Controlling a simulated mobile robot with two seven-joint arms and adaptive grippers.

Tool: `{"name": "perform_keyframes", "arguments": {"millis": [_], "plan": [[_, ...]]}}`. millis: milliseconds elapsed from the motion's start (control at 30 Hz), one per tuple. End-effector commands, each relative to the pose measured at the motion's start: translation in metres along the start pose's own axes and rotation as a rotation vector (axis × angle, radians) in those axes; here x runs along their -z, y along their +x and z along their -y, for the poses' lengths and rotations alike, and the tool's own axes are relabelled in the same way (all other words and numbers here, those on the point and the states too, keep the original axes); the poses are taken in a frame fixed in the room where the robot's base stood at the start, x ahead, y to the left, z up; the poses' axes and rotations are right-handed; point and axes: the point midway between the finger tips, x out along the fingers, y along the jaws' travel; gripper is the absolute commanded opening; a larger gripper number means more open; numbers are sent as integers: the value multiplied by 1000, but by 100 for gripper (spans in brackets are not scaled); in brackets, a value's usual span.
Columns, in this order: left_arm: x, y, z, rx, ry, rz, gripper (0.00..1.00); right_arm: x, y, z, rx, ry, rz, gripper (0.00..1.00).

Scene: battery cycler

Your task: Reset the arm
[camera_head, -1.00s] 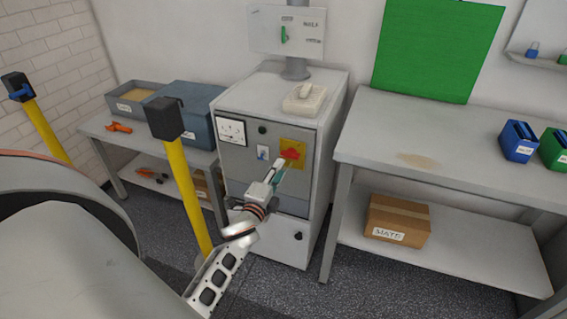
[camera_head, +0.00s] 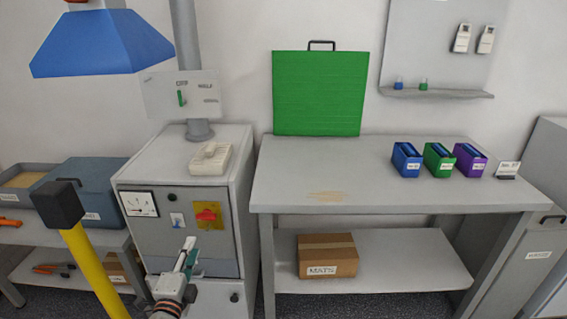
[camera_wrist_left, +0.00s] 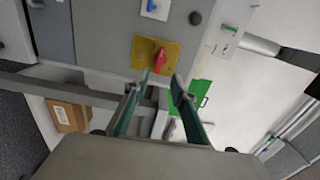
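My left gripper (camera_head: 189,258) is in front of the grey cabinet (camera_head: 150,246), below the red rotary switch (camera_head: 207,216) on its yellow plate. In the left wrist view my left gripper (camera_wrist_left: 160,82) shows two fingers apart with nothing between them. The red switch (camera_wrist_left: 158,57) lies just beyond the fingertips there, and a gap seems to separate them. My right gripper is in neither view.
A grey workbench (camera_head: 285,200) stands right of the cabinet, with blue, green and purple bins (camera_head: 470,160) on top and a cardboard box (camera_head: 328,256) on its shelf. A yellow post (camera_head: 95,270) with a black cap stands left of the cabinet. A blue hood (camera_head: 102,45) hangs above.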

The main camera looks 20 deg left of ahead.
Motion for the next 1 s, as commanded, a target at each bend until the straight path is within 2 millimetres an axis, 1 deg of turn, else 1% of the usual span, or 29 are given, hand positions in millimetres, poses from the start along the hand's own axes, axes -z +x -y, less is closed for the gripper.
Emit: {"name": "perform_keyframes", "arguments": {"millis": [67, 167, 267, 300, 367, 400, 467, 500, 600, 700, 800, 1000], "plan": [[3, -4, -5, -13, -30, -8, 26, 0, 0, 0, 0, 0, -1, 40], [17, -22, -27, -72, -155, -33, 26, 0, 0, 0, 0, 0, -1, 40], [41, -57, -63, -189, -375, -63, 26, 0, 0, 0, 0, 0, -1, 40], [52, -74, -80, -247, -476, -70, 26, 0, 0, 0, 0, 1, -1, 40], [70, -102, -104, -341, -622, -72, 26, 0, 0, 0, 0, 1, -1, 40], [81, -122, -118, -404, -713, -68, 26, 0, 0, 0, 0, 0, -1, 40], [97, -150, -138, -495, -835, -54, 26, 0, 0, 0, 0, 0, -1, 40], [106, -168, -149, -551, -910, -42, 26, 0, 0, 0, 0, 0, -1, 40], [125, -208, -169, -669, -1054, -7, 26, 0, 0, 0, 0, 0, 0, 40], [137, -235, -181, -749, -1145, 24, 26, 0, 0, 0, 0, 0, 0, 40], [144, -249, -186, -789, -1193, 42, 26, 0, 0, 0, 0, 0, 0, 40], [146, -252, -187, -799, -1207, 48, 26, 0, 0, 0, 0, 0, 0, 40]]}}
